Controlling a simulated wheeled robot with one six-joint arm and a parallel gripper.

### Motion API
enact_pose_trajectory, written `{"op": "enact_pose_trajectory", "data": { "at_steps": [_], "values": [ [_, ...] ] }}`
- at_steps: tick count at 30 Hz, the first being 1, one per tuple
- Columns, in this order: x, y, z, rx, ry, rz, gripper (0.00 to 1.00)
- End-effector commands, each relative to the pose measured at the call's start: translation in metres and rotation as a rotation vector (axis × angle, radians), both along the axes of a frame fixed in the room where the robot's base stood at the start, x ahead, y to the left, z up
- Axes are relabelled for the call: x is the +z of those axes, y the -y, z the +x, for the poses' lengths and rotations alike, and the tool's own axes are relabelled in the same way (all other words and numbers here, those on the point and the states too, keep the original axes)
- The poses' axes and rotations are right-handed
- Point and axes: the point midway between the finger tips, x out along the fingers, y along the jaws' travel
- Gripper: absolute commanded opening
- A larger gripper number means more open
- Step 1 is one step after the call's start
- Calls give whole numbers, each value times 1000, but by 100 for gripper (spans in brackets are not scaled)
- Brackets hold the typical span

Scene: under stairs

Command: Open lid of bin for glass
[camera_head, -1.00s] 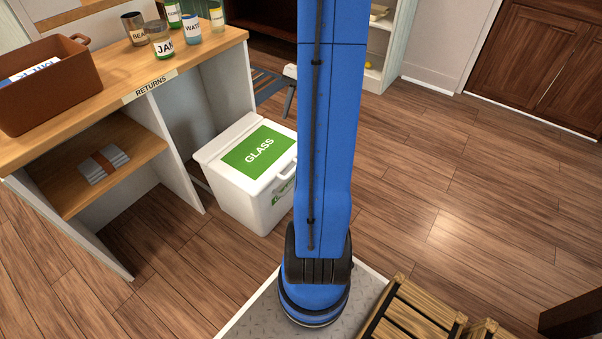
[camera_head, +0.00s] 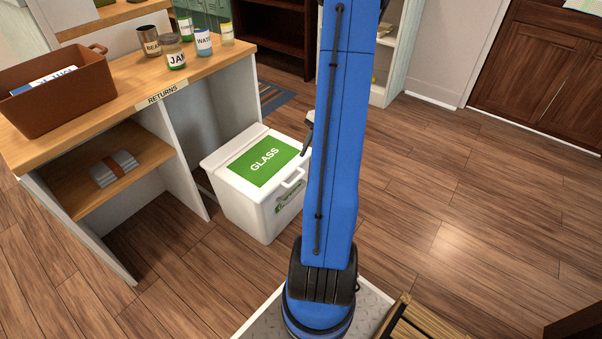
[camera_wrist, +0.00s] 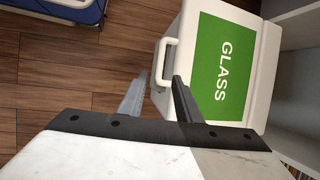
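The white glass bin (camera_head: 262,212) stands on the floor beside the returns counter. Its lid (camera_head: 225,153) is closed and carries a green "GLASS" label (camera_head: 263,162). A white loop handle (camera_head: 292,182) is at the lid's front edge. In the wrist view the handle (camera_wrist: 162,62) is just beyond my gripper (camera_wrist: 160,76). The two fingers are apart with nothing between them. They do not appear to touch the handle, though the depth gap is hard to judge. In the head view only a bit of my gripper (camera_head: 307,132) shows beside the blue arm, near the lid's right side.
The returns counter (camera_head: 165,85) stands left of the bin, with a brown box (camera_head: 62,98), jars and cups on top. A wooden crate (camera_head: 420,322) is at the lower right. The wood floor (camera_head: 450,190) to the right is clear.

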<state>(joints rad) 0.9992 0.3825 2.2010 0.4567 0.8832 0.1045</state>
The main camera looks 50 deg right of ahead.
Motion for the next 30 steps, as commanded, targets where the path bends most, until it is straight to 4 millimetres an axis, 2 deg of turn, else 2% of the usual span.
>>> {"op": "enact_pose_trajectory", "data": {
  "at_steps": [9,15,21,29,30],
  "values": [
    [-51,-23,8,2,-2,2,31],
    [-73,-32,12,1,-1,1,31],
    [-83,-37,14,0,-1,0,31],
    [-84,-37,14,1,0,-1,31],
    [-84,-37,14,1,0,-1,26]
  ]
}}
